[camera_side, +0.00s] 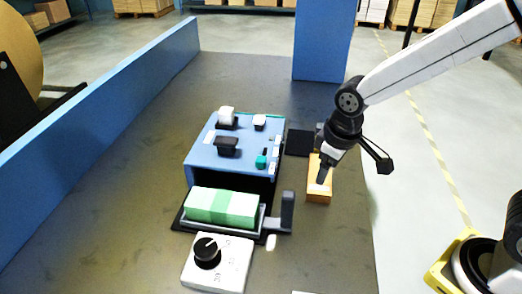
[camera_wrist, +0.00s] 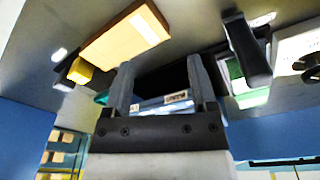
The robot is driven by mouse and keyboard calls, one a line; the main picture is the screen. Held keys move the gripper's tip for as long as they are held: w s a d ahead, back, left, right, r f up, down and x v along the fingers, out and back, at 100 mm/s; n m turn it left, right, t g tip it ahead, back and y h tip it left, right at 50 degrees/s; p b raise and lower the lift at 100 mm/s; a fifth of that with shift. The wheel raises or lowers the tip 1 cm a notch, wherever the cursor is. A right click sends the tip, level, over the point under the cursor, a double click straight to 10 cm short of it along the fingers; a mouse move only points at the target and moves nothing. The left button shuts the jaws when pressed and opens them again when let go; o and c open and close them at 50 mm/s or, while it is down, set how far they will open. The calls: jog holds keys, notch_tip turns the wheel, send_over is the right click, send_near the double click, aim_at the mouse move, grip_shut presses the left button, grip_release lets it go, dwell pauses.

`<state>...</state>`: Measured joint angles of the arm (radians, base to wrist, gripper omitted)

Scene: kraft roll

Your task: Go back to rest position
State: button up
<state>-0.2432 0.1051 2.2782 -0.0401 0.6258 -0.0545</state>
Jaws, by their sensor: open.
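My gripper (camera_side: 324,172) hangs from my white arm at the right of the blue machine in the side view. In that view its fingers overlap an orange-brown block (camera_side: 318,194) on the table; I cannot tell from there how high they are. In the wrist view my gripper (camera_wrist: 162,82) has its two fingers apart, with nothing held between them. The orange-brown block, with a pale label, lies off to the left of the fingers there (camera_wrist: 112,42).
The blue machine (camera_side: 222,162) carries several switches. A green block (camera_side: 222,206) lies on a black tray (camera_side: 182,222) with an upright handle (camera_side: 287,211). A white knob box (camera_side: 232,268) stands in front. A blue wall (camera_side: 130,92) edges the table's left; a blue post (camera_side: 322,40) stands behind.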

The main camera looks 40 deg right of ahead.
jog(key=s+d+f+m, duration=0.1)
jog(key=d, duration=0.1)
jog(key=s+d+f+m, duration=0.1)
jog(key=s+d, duration=0.1)
jog(key=d, duration=0.1)
jog(key=s+d+f+m+t, duration=0.1)
jog(key=s+d, duration=0.1)
jog(key=shift+s+d+f+m, duration=0.1)
jog(key=shift+d+f+m, duration=0.1)
jog(key=shift+d+m, duration=0.2)
dwell(1.1)
